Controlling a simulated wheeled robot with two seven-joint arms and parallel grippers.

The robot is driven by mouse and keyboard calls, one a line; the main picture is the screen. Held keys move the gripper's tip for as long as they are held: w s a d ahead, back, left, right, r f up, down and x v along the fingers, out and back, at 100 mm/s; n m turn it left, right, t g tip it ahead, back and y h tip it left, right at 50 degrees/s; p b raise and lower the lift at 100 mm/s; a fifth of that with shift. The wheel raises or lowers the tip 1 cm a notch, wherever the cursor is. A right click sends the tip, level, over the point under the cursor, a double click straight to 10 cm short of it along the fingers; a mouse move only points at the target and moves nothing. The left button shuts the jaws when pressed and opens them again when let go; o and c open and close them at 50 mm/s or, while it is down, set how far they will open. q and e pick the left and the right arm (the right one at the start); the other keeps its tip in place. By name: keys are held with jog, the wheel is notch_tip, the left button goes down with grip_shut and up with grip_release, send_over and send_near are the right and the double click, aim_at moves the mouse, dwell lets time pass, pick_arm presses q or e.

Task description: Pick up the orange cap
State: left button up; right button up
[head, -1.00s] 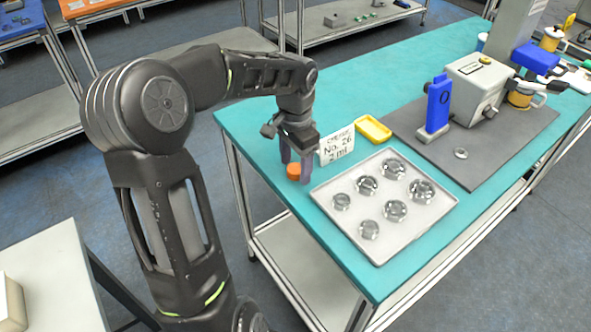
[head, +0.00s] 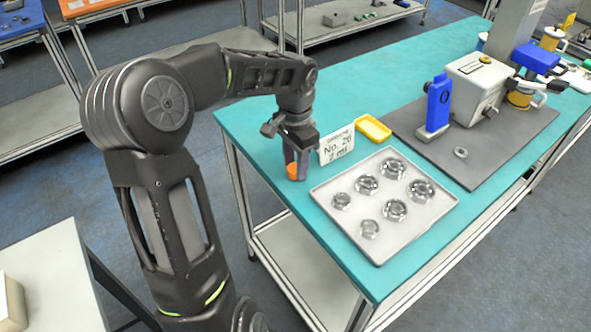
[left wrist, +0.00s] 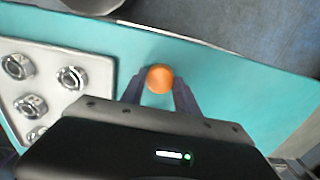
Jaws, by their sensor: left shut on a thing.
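The orange cap (head: 292,171) is at the teal table's left edge area, left of the metal tray. My left gripper (head: 297,168) points down over it and is shut on it, with one finger partly hiding the cap in the head view. In the left wrist view the orange cap (left wrist: 160,79) sits between the two fingertips (left wrist: 161,88) of the left gripper. I cannot tell whether the cap is lifted off the table. My right gripper does not show.
A metal tray (head: 378,258) with several round metal parts lies just right of the gripper. A white sign reading No. 26 (head: 337,145) stands close behind it.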

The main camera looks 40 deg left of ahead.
aim_at(295, 168)
pick_arm(q)
grip_shut()
notch_tip(295, 168, up, 10)
jog(key=shift+b, duration=0.35)
dwell(0.6)
